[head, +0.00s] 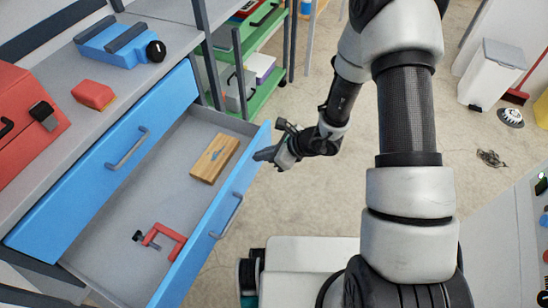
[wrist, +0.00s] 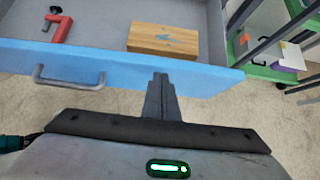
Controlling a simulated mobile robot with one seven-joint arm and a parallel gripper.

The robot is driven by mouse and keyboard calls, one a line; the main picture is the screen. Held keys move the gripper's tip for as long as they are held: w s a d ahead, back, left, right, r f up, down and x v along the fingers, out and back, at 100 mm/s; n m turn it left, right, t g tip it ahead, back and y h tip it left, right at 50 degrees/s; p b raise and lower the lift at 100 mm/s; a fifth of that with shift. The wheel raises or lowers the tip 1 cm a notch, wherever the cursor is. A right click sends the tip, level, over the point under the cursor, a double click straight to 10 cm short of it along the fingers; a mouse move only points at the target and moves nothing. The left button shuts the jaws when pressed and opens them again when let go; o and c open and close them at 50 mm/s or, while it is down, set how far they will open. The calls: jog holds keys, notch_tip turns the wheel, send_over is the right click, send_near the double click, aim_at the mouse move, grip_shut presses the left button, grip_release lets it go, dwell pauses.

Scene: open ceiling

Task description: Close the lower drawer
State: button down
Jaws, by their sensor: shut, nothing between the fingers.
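The lower drawer is pulled open, its blue front (head: 213,228) standing well out from the workbench, with a grey handle (head: 227,217) on the outside. A wooden block (head: 215,158) and a red clamp (head: 163,240) lie inside it. My gripper (head: 262,155) is shut and empty, at the outer side of the drawer front near its far end. In the wrist view my gripper (wrist: 160,82) points at the drawer front (wrist: 125,70), to the right of the handle (wrist: 68,82). I cannot tell whether the fingertips touch the front.
The upper blue drawer (head: 95,175) is shut. On the bench top are a blue tool (head: 118,42), a red block (head: 93,95) and a red toolbox (head: 25,115). A green shelf unit (head: 262,95) stands beyond the drawer. The floor (head: 310,200) beside the drawer is clear.

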jog(key=shift+w+a, duration=0.2)
jog(key=shift+a, duration=0.25)
